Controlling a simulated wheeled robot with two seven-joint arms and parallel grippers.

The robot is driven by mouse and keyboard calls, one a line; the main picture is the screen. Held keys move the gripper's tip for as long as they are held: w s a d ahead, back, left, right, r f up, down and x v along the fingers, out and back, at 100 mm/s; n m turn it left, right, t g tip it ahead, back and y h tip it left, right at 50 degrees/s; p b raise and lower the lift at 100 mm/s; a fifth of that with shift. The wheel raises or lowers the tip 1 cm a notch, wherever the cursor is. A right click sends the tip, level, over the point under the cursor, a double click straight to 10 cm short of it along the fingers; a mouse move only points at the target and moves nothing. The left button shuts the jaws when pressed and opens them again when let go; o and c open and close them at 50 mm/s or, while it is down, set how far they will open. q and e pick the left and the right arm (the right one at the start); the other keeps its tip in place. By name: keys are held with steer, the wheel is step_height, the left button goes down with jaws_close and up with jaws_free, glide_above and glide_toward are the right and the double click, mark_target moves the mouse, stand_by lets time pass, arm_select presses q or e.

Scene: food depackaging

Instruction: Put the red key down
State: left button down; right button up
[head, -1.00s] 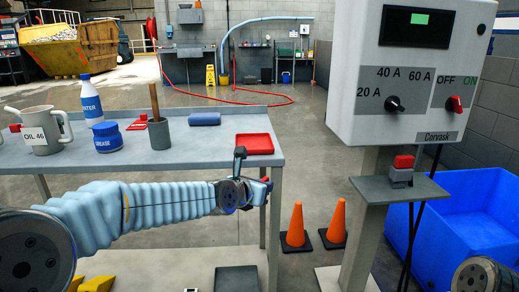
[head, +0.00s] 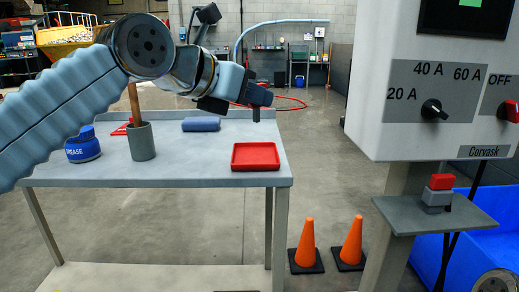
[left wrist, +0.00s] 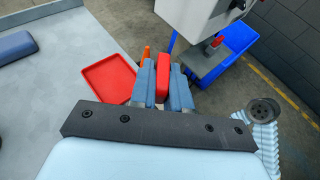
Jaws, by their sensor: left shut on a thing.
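My left gripper (head: 257,108) is up above the workbench, over the back right part near the red tray (head: 255,156). In the left wrist view, its two blue-grey fingers (left wrist: 162,85) are shut on a red piece, the red key (left wrist: 162,72), held between them. The key cannot be made out in the head view. The red tray lies flat and empty on the bench's right end; it also shows in the left wrist view (left wrist: 105,79), left of the fingers and apart from them. My right gripper is out of view.
On the bench (head: 200,170) stand a grey cup (head: 142,143) with a wooden handle, a blue grease tub (head: 83,147) and a blue roll (head: 201,124). Right are a control cabinet (head: 400,120), a shelf with a red-topped block (head: 440,190) and orange cones (head: 306,243).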

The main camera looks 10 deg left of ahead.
arm_select(q)
steer(key=shift+w+a+f+b, duration=0.55)
steer(key=shift+w+a+f, duration=0.05)
steer(key=shift+w+f, duration=1.55)
steer(key=shift+w+a+f+b, duration=0.55)
steer(key=shift+w+f, duration=1.55)
steer(key=shift+w+a+f+b, duration=0.55)
steer(key=shift+w+a+f, duration=0.05)
steer(key=shift+w+f, duration=1.55)
steer(key=c, duration=1.1)
jaws_free()
steer(key=shift+f, duration=0.1)
steer(key=shift+r, duration=0.25)
steer(key=v, duration=1.1)
steer(key=shift+s+p, duration=0.1)
steer(key=shift+p, duration=0.2)
steer(key=shift+s+a+r, duration=0.1)
steer(key=shift+s+a, duration=0.1)
steer(key=shift+s, duration=0.1)
